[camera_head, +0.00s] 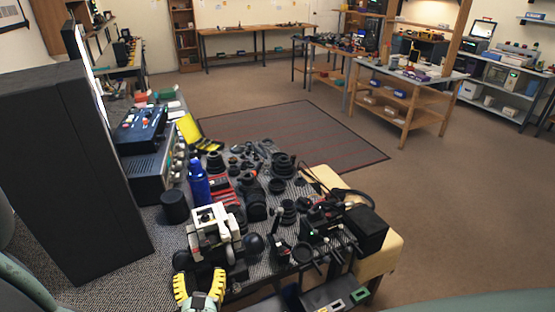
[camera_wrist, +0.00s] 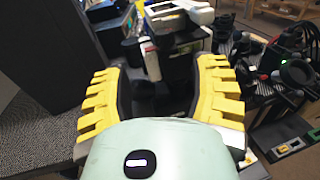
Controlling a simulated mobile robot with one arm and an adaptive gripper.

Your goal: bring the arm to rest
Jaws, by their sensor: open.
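My gripper (camera_head: 201,282) is at the bottom of the head view, at the near edge of the crowded workbench (camera_head: 160,222). Its two yellow ribbed fingers are spread apart. In the wrist view the open gripper (camera_wrist: 160,75) has one finger on each side, and nothing is seen held between them. A white and black device (camera_head: 214,228) stands just beyond the fingertips. The same white-topped device (camera_wrist: 178,14) shows past the fingers in the wrist view. I cannot tell whether the fingers touch it.
A tall black panel (camera_head: 70,180) stands left of my gripper. A blue bottle (camera_head: 199,182), a black cylinder (camera_head: 174,207) and several lens parts (camera_head: 283,164) crowd the bench. A black box (camera_head: 364,232) is at its right. Open floor (camera_head: 450,215) lies further right.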

